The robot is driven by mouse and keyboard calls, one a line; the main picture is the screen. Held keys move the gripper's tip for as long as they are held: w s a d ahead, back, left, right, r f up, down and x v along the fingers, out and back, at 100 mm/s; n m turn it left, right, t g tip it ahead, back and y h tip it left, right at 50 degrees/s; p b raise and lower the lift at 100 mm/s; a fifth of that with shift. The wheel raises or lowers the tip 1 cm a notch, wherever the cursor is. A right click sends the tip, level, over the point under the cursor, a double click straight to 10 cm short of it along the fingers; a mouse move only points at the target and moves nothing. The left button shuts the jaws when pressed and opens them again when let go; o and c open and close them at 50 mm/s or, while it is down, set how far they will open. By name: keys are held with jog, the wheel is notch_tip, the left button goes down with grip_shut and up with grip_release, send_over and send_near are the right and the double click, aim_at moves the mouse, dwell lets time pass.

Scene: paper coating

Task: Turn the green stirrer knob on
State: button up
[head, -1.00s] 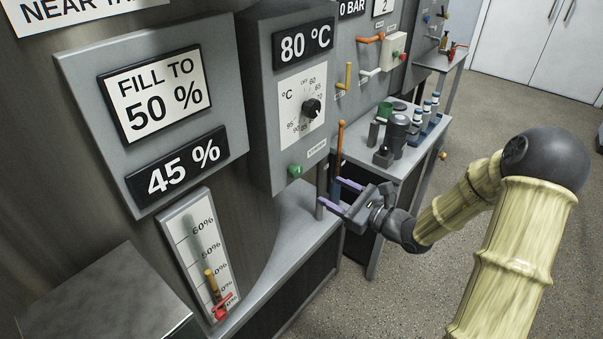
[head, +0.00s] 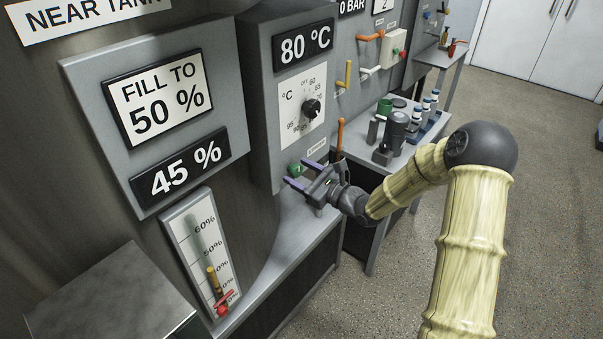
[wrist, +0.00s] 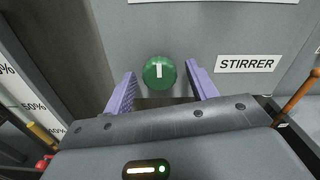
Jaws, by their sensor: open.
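The green stirrer knob (head: 294,170) sits low on the front of the grey temperature box. In the wrist view the knob (wrist: 159,72) is a round green disc with a white upright mark, beside a "STIRRER" label (wrist: 246,64). My gripper (head: 299,174) is open and empty, with its two purple fingers pointing at the knob.
A black dial (head: 312,108) is on the same box above the knob, below an "80 °C" sign (head: 303,43). A level gauge (head: 203,250) with a red valve is at the left. An orange-handled lever (head: 340,135) stands behind my gripper. A grey ledge (head: 300,225) runs below.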

jog(key=c, duration=1)
jog(key=shift+m, duration=0.3)
jog(key=m+p, duration=0.2)
jog(key=m, duration=0.1)
jog(key=m+p, duration=0.2)
jog(key=shift+r+m+p, duration=0.2)
jog(key=shift+m+p, duration=0.2)
jog(key=m+p, duration=0.3)
jog(key=m, duration=0.1)
jog(key=shift+p, duration=0.3)
jog(key=shift+f+m+p, duration=0.15)
jog(key=shift+m+p, duration=0.35)
jog(key=shift+m, duration=0.3)
jog(key=o, duration=1)
